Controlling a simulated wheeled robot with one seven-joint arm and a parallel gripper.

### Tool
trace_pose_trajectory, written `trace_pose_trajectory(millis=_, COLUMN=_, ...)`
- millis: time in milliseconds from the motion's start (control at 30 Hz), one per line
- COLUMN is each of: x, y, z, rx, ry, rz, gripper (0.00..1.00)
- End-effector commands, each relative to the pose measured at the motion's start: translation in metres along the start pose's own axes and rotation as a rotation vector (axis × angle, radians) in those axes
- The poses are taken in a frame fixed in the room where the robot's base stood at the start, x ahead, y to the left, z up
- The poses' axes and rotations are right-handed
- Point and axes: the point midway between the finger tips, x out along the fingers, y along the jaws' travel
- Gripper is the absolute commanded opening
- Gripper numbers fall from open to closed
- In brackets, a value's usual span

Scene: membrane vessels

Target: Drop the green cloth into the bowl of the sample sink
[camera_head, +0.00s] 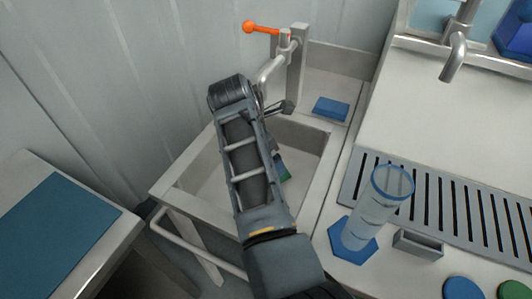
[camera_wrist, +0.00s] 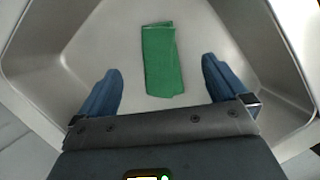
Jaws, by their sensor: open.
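The green cloth (camera_wrist: 162,62) is a folded strip lying on the pale floor of the sample sink's bowl (camera_wrist: 215,35) in the wrist view. My gripper (camera_wrist: 160,72) is open above it, with one blue finger on each side and visible gaps between the fingers and the cloth. In the head view only a green sliver of the cloth (camera_head: 286,174) shows beside my forearm, inside the sink bowl (camera_head: 208,178). My arm hides the rest of the cloth and most of the gripper there.
A faucet with an orange-knobbed lever (camera_head: 250,27) stands behind the bowl. A blue sponge-like block (camera_head: 331,108) lies on the rear ledge. A clear cylinder (camera_head: 377,207) stands on a blue hexagonal base at the right, near a slotted drain (camera_head: 440,200).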

Motion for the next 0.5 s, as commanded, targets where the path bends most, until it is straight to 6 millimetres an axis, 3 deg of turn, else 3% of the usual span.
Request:
trace_pose_trajectory(millis=233, x=-0.003, y=0.000, z=0.001, rx=0.000, ry=0.004, rz=0.000, gripper=1.00)
trace_pose_trajectory(millis=500, x=-0.021, y=0.000, z=0.005, rx=0.000, ry=0.053, rz=-0.001, gripper=1.00)
